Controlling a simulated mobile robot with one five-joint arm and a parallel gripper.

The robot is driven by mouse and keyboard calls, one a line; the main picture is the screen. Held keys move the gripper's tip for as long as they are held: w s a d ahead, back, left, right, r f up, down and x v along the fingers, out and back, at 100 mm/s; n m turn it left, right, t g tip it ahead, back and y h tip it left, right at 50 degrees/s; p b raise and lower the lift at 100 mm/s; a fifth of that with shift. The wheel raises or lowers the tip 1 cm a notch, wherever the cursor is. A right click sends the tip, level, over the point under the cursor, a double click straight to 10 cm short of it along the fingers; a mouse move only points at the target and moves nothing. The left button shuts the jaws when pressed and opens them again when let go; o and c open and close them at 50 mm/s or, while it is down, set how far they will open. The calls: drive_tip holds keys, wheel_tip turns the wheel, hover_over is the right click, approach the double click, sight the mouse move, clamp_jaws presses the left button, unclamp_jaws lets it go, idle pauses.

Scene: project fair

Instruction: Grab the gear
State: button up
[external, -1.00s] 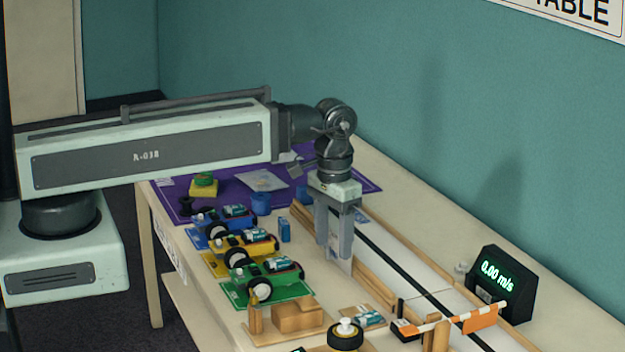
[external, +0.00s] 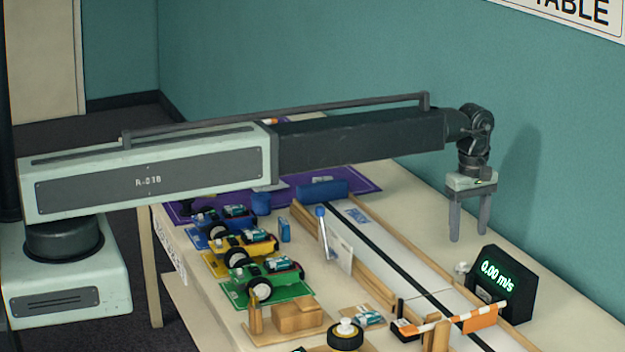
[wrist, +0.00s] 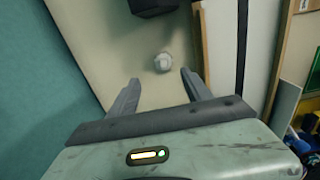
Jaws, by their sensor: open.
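A small pale grey, roundish piece that looks like the gear (external: 462,268) sits on the bare tabletop strip along the wall, just left of the speed display. In the wrist view the gear (wrist: 164,62) lies a little beyond the fingertips and roughly between their lines; its teeth are too small to make out. My gripper (external: 469,238) points down, open and empty, above the table and behind the gear on the wall side. In the wrist view both fingers of my gripper (wrist: 159,78) are spread with bare table between them.
The black speed display (external: 505,280) reading 0.00 m/s stands close to the gear. A wooden rail (external: 440,265) edges the white track with its black line. A striped barrier (external: 455,322) crosses the track. Several toy cars (external: 265,285) stand to the left.

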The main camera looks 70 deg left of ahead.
sight(463, 262)
drive_tip(key=f+b, duration=0.8)
drive_tip(key=shift+s+d, duration=0.1)
drive_tip(key=shift+s, duration=0.2)
drive_tip(key=shift+r, duration=0.2)
drive_tip(key=shift+c, duration=0.4)
clamp_jaws()
drive_tip(key=shift+r+p, duration=0.1)
drive_tip(key=shift+p, duration=0.2)
drive_tip(key=shift+r+p, duration=0.6)
drive_tip(key=shift+p, duration=0.05)
wheel_tip(463, 262, up, 3)
drive_tip(key=shift+f+p, duration=0.2)
drive_tip(key=shift+p, duration=1.05)
drive_tip(key=s, duration=1)
drive_tip(key=s+r+p, duration=0.1)
drive_tip(key=s, duration=0.5)
drive_tip(key=shift+d, duration=0.15)
